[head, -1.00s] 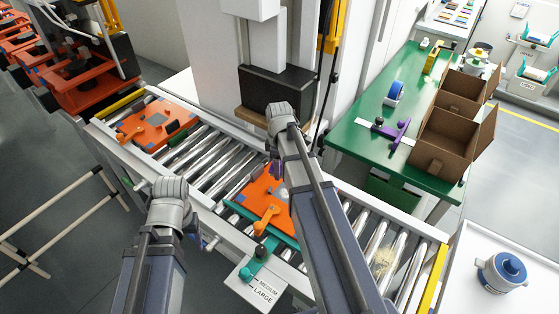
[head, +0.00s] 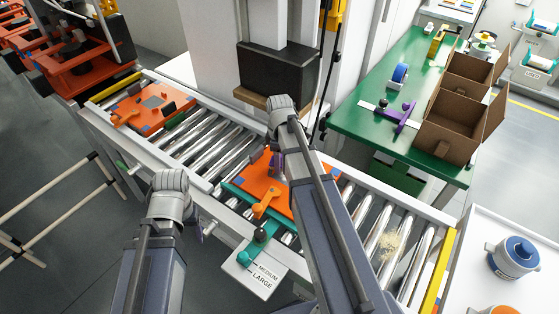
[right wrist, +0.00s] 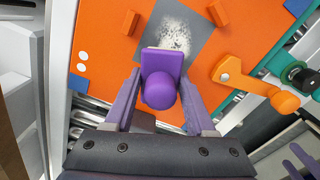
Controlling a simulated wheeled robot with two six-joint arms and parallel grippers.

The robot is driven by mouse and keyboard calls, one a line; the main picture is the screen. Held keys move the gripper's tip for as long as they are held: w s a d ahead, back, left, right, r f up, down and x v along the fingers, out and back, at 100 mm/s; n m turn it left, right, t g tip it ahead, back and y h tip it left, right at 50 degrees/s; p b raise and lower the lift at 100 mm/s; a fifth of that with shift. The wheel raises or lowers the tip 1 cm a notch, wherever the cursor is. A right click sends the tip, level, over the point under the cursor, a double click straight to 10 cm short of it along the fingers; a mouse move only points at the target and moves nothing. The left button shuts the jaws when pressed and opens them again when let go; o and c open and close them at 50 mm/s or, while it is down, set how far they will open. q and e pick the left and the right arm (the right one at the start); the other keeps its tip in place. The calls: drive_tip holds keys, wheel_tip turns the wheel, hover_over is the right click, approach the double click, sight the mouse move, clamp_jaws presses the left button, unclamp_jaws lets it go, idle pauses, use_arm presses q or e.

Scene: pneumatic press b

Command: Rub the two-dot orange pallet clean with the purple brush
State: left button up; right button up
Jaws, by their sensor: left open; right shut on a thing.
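The orange pallet (head: 253,188) lies on the roller conveyor, partly hidden by my right arm in the head view. The right wrist view shows its two white dots (right wrist: 82,62) at left and a grey plate (right wrist: 203,43) with a whitish, speckled patch (right wrist: 174,36) on it. My right gripper (right wrist: 159,103) is shut on the purple brush (right wrist: 161,88), over the near part of the grey plate beside the patch. Whether the brush touches the plate is unclear. My left gripper (head: 170,184) is empty, in front of the conveyor; its fingers are mostly hidden.
A second orange pallet (head: 128,112) lies at the conveyor's left end. A dark press head (head: 277,70) stands behind the rollers. An orange-knobbed clamp (right wrist: 250,83) sits at the pallet's edge. The green table (head: 365,140) holds a purple stand (head: 404,115) and a cardboard box (head: 448,130).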

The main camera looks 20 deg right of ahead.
drive_tip(key=shift+f, duration=0.2)
idle(0.6)
drive_tip(key=shift+s+d+r, duration=0.1)
drive_tip(key=shift+s+d, duration=0.35)
drive_tip(key=shift+s, duration=0.35)
drive_tip(key=shift+s+d+r, duration=0.1)
drive_tip(key=shift+s+d, duration=0.35)
drive_tip(key=shift+s, duration=0.3)
drive_tip(key=shift+f, duration=0.1)
drive_tip(key=shift+s+d+f, duration=0.1)
drive_tip(key=shift+s+d, duration=0.35)
drive_tip(key=shift+s, duration=0.3)
drive_tip(key=shift+s+d+f, duration=0.1)
drive_tip(key=shift+s+d, duration=0.3)
drive_tip(key=shift+s, duration=0.35)
drive_tip(key=shift+f+b, duration=0.15)
drive_tip(key=shift+b, duration=0.25)
drive_tip(key=shift+w, duration=0.15)
